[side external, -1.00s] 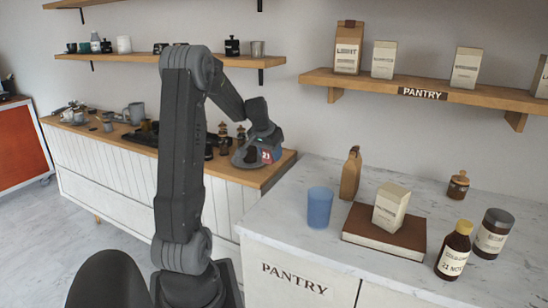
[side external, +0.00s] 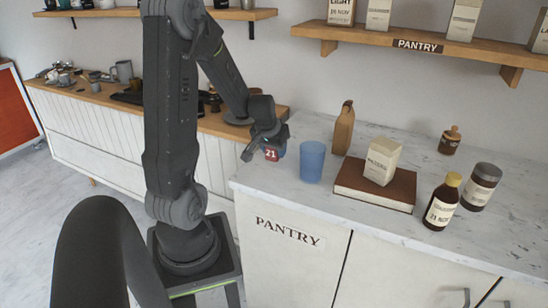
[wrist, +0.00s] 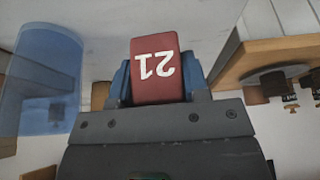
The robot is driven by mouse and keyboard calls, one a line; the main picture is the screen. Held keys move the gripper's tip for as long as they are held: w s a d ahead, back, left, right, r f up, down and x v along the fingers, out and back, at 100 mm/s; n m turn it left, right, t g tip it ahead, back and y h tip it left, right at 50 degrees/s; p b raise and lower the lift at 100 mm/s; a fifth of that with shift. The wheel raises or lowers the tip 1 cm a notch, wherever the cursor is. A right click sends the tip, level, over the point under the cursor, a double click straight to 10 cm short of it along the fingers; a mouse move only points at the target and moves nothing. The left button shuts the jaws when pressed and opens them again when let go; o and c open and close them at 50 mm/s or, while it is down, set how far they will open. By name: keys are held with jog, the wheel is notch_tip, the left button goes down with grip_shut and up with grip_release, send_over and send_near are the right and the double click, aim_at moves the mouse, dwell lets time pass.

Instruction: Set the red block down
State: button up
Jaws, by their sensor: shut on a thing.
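The red block (side external: 271,155) has a white "21" on its face. My gripper (side external: 266,148) is shut on it near the left end of the marble pantry counter (side external: 253,180). In the wrist view the block (wrist: 155,70) sits between the blue fingers of my gripper (wrist: 158,88), and its number shows upside down. I cannot tell whether the block touches the counter. A translucent blue cup (side external: 312,162) stands a little to the right of the block, apart from it. The cup also shows at the left of the wrist view (wrist: 40,80).
A brown book (side external: 374,192) bearing a cream bag (side external: 382,161) lies to the right of the cup. The wooden counter (side external: 215,124) is on the left.

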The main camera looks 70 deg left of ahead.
aim_at(274, 157)
jog(key=shift+f, duration=1.4)
jog(key=shift+f, duration=0.2)
jog(key=o, duration=0.9)
jog(key=shift+r, duration=0.15)
